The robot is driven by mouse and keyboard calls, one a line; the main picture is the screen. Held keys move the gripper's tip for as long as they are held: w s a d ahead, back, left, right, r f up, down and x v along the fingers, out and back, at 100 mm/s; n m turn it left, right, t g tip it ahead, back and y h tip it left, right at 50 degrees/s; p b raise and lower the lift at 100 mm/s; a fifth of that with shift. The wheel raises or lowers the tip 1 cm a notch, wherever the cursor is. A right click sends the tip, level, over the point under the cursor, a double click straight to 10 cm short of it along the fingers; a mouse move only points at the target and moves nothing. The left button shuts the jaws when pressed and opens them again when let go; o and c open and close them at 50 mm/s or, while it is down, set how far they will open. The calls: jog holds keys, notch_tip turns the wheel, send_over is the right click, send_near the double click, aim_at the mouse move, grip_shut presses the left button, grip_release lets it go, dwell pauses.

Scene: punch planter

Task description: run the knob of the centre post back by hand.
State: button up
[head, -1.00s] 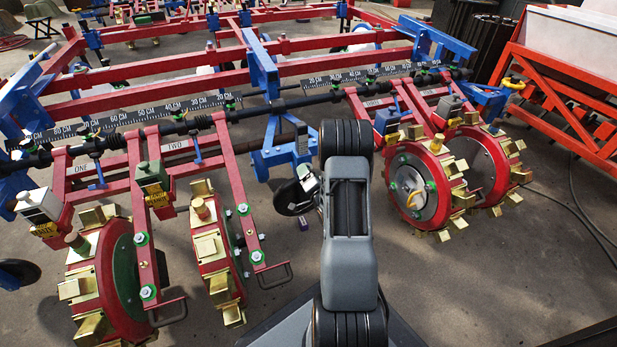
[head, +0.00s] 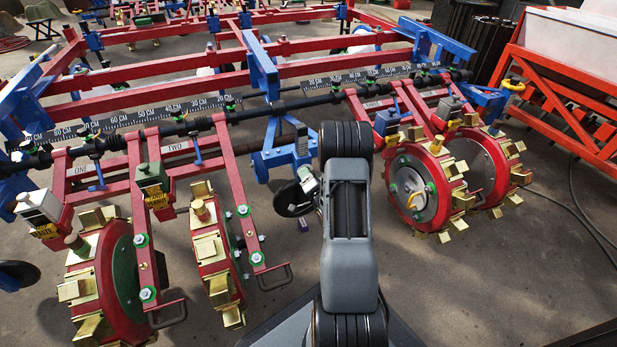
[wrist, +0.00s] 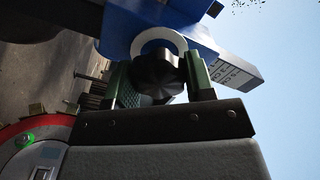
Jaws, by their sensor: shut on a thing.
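The knob (wrist: 157,80), dark and lobed, sits in the middle of the wrist view in front of a pale ring (wrist: 158,44) on the blue centre post (wrist: 165,15). My gripper (wrist: 160,72) is shut on it, with one green-padded finger on each side. In the head view the blue post (head: 272,135) stands just left of my arm. The knob and my fingertips are hidden behind the arm there.
Red-rimmed punch wheels with brass blocks stand to the left (head: 110,285) and right (head: 410,190) of my arm. A dark toolbar with a centimetre scale (head: 150,113) crosses behind. Bare concrete floor (head: 480,280) lies at the lower right.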

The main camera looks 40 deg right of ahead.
jog(key=n, duration=0.5)
jog(key=shift+n, duration=0.3)
jog(key=n, duration=0.5)
jog(key=shift+a, duration=0.1)
jog(key=n, duration=0.6)
jog(key=shift+a+n, duration=0.1)
jog(key=shift+n, duration=0.3)
jog(key=n, duration=0.5)
jog(key=shift+n, duration=0.3)
jog(key=n, duration=0.6)
jog(key=shift+f, duration=0.1)
jog(key=n, duration=0.5)
jog(key=shift+n, duration=0.3)
jog(key=n, duration=0.5)
jog(key=shift+f+n, duration=0.1)
jog(key=shift+n, duration=0.2)
jog(key=n, duration=0.5)
